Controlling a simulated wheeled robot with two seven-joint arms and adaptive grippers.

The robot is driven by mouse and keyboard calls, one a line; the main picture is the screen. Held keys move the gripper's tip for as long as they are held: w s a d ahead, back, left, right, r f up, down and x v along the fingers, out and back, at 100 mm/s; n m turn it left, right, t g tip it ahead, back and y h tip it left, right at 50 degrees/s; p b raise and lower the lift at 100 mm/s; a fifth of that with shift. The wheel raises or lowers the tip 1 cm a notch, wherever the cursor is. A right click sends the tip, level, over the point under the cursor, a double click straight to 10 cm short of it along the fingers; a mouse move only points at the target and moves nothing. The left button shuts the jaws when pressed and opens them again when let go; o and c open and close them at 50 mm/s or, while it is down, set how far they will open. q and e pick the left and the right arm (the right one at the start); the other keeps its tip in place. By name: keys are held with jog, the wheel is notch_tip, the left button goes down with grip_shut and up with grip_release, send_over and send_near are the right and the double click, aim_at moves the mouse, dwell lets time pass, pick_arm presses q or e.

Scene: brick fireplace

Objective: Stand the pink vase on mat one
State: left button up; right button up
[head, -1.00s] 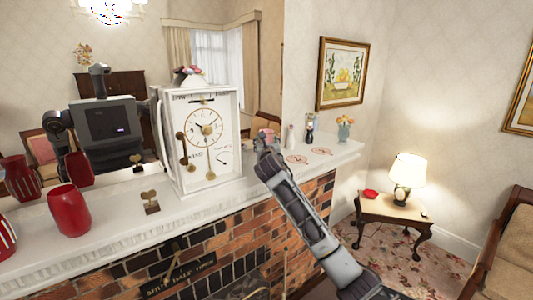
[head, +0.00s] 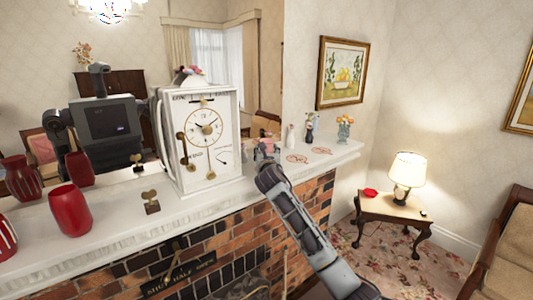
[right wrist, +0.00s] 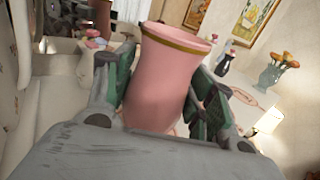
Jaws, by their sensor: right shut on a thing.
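The pink vase (right wrist: 162,85) stands large in the right wrist view, mouth up and slightly tilted in the picture, with a gold band below its rim. My right gripper (right wrist: 166,88) is shut on it, a green-padded finger on each side. In the head view this gripper (head: 267,150) is over the mantel, right of the white clock, and the vase is small and partly hidden there. Two flat mats with red markings lie right of the gripper: a nearer one (head: 297,159) and a farther one (head: 320,150). I cannot read which is mat one. My left gripper is not in view.
The white clock (head: 207,135) stands left of the gripper. Red vases (head: 70,210) are at the left. The mantel's front edge (head: 240,188) is close.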

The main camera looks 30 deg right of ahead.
jog(key=o, duration=1.1)
jog(key=shift+f, duration=0.1)
jog(key=shift+o, duration=0.2)
jog(key=shift+s, duration=0.1)
jog(key=b+v, duration=0.3)
jog(key=v, duration=0.9)
